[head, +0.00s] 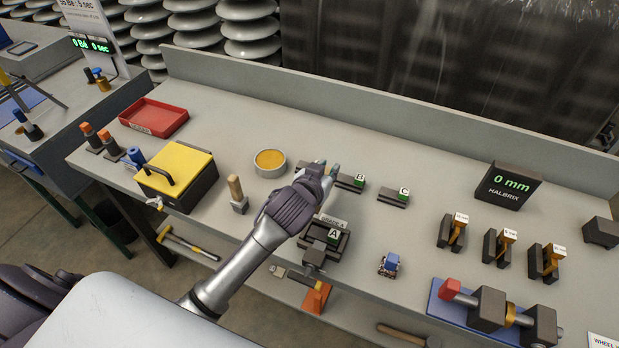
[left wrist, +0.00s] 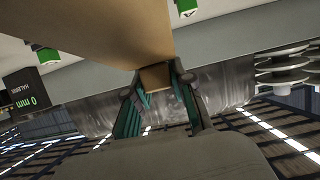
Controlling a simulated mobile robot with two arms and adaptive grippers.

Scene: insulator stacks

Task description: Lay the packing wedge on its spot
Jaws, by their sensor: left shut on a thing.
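My left gripper (head: 330,172) is above the bench, near the block with the green B label. In the left wrist view its teal-lined fingers (left wrist: 158,95) are closed around a tan, wedge-like piece (left wrist: 125,25), which fills the top middle of that view. In the head view the gripper hides this piece. I cannot tell which place is the wedge's spot. My right gripper is not in view.
A yellow-lidded box (head: 180,163), a red tray (head: 154,117) and a round tin (head: 270,162) are to the left. A HALBRIX display reading 0 mm (head: 509,187), gauge holders (head: 497,247) and a blue-based fixture (head: 440,312) are to the right. The bench back (head: 420,115) is raised.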

